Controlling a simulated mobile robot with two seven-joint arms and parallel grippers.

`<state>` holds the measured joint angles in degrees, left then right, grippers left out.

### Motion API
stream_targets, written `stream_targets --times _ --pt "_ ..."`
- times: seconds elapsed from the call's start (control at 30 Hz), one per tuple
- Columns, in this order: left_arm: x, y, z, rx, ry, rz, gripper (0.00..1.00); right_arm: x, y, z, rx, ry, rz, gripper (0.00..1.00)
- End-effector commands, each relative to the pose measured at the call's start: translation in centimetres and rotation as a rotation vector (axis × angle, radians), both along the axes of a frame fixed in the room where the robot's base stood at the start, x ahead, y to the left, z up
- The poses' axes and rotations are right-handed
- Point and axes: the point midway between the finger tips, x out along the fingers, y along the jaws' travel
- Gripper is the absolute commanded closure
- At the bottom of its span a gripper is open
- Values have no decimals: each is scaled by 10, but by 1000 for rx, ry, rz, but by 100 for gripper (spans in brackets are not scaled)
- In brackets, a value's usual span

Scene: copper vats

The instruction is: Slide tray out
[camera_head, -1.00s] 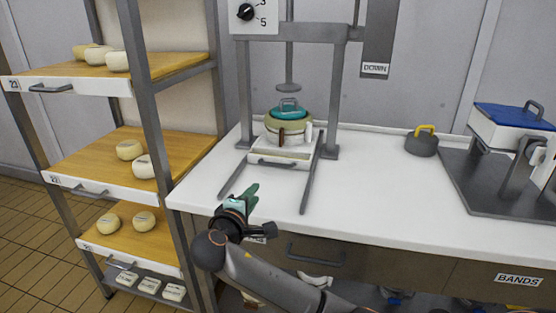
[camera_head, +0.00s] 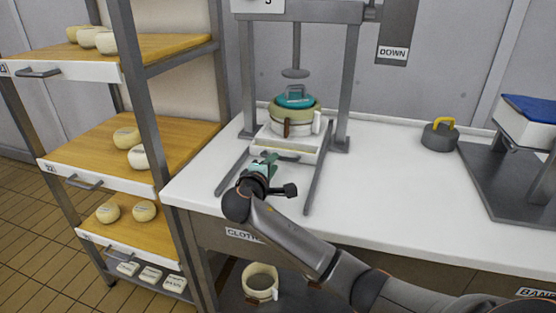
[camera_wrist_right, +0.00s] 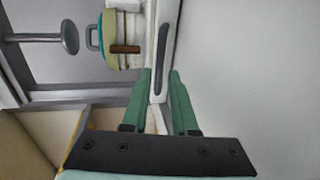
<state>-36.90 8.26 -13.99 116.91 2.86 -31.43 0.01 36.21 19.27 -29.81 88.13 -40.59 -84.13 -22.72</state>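The white tray (camera_head: 306,150) sits on the grey rails under the press, with a dark handle on its front. A cream mould with a teal lid (camera_head: 295,114) stands on it. In the right wrist view the tray's front face (camera_wrist_right: 171,40) runs upright, its grey handle (camera_wrist_right: 163,48) near the fingertips. My right gripper (camera_head: 268,160) is just in front of the tray. Its green fingers (camera_wrist_right: 161,76) are apart, with the lower end of the handle appearing between them. Whether they touch it, I cannot tell. My left gripper is out of view.
The press plunger (camera_head: 295,73) hangs above the mould. A shelf rack (camera_head: 150,110) with cheeses stands close on the left. A grey weight with a yellow handle (camera_head: 439,136) is on the right. The white worktop (camera_head: 390,195) between is clear.

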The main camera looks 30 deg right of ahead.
Motion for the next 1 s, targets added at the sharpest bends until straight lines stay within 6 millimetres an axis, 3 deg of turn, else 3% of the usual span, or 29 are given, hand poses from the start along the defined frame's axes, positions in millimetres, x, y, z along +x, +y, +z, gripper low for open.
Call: stream_targets --times 0.1,0.3,0.67,0.93,1.0 --pt "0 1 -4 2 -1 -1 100 14 -18 -5 -3 0 -4 73" --pt "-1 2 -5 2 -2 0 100 29 -34 -9 -1 0 -1 73" --pt "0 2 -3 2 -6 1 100 32 -38 -10 0 0 1 73" --pt "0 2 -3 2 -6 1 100 32 -38 -10 0 0 0 100" --pt "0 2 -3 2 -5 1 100 32 -38 -10 0 0 0 100"
